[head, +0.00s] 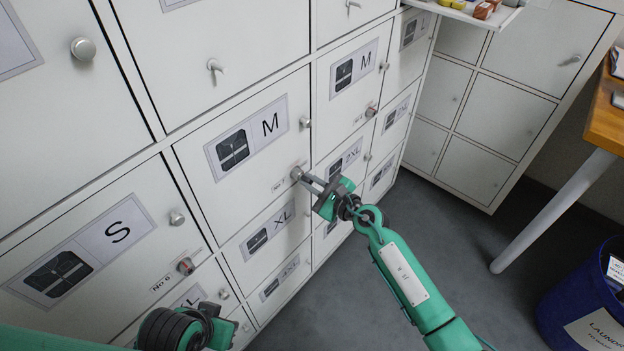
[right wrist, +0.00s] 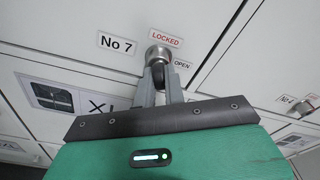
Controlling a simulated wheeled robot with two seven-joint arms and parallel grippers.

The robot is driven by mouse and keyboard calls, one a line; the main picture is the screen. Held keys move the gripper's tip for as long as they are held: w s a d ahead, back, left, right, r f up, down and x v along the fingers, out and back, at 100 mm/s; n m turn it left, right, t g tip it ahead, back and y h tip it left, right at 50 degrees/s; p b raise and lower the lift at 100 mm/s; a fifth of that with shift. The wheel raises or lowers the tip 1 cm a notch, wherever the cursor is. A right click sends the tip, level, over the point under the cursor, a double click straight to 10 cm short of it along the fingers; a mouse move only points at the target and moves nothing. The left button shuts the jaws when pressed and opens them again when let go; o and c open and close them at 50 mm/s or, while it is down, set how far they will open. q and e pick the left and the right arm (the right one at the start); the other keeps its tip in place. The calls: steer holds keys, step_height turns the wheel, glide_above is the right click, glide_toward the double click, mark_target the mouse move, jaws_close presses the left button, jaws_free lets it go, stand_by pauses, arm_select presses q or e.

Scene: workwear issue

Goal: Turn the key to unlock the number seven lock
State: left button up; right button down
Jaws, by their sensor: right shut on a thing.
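The number seven lock (right wrist: 160,54) is a round metal cylinder on a white locker door. Its "No 7" label (right wrist: 117,44) is to its left, with a red "LOCKED" label (right wrist: 166,39) above and an "OPEN" label (right wrist: 182,65) to the right. In the head view the lock (head: 297,173) sits at the lower right of the M door (head: 243,190). My right gripper (right wrist: 159,88) is shut on the dark key (right wrist: 158,74) at the lock; it also shows in the head view (head: 312,182). My left gripper (head: 205,335) is partly visible at the bottom; its fingers are unclear.
Other locker doors with knobs and locks surround the lock, including the No 6 lock (head: 186,265) at lower left. A wooden table (head: 606,112) and a blue laundry bin (head: 570,310) stand at the right. Grey floor (head: 430,215) lies between.

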steer(key=shift+a+r+m+p, duration=0.2)
steer(key=shift+r+m+p, duration=0.15)
steer(key=shift+m+p, duration=0.55)
steer(key=shift+m, duration=0.3)
steer(key=shift+r+m+g+y, duration=0.1)
steer(key=shift+m+g+y, duration=0.2)
steer(key=shift+m, duration=0.1)
steer(key=shift+w+m+g+p, duration=0.1)
steer(key=shift+m+g+p, duration=0.2)
steer(key=shift+m+p, duration=1)
